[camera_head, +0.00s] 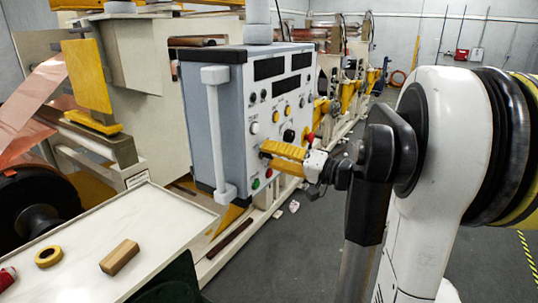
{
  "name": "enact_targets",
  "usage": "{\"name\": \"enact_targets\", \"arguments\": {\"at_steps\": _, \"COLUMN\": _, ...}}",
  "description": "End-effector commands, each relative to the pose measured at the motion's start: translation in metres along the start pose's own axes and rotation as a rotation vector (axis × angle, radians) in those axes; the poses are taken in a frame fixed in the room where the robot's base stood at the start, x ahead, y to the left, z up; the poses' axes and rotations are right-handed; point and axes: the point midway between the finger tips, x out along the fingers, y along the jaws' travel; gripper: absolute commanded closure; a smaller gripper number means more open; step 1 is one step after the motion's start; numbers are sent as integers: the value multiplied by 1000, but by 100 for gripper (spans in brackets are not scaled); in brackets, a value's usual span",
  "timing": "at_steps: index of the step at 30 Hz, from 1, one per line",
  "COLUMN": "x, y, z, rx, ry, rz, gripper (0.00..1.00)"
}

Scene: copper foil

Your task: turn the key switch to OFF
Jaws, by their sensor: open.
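A grey-blue control box (228,120) with a white front panel stands at centre. The panel carries dark displays, yellow and white buttons, a black knob (289,136), and red and green buttons low down. I cannot make out for certain which control is the key switch; my gripper covers part of the panel. My gripper (266,154) has yellow fingers and is open, its tips at or close to the middle of the panel, just below the black knob. I cannot tell whether the fingers touch anything.
A white vertical handle (216,130) runs along the box's left edge. A pale table (90,265) at lower left holds a tape roll (48,257) and a wooden block (119,257). Copper foil machinery (145,95) stands behind.

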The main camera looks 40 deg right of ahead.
Motion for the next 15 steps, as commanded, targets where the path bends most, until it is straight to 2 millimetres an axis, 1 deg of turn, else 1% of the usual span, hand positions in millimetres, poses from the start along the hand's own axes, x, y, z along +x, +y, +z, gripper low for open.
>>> {"name": "enact_targets", "arguments": {"at_steps": 5, "x": -34, "y": 1, "z": -1, "rx": 0, "ry": 5, "rz": 3, "gripper": 51}}
{"name": "enact_targets", "arguments": {"at_steps": 9, "x": -66, "y": 1, "z": -1, "rx": 0, "ry": 5, "rz": 2, "gripper": 51}}
{"name": "enact_targets", "arguments": {"at_steps": 12, "x": -86, "y": 1, "z": -2, "rx": 0, "ry": 5, "rz": 2, "gripper": 51}}
{"name": "enact_targets", "arguments": {"at_steps": 15, "x": -101, "y": 0, "z": -1, "rx": 0, "ry": 4, "rz": 1, "gripper": 51}}
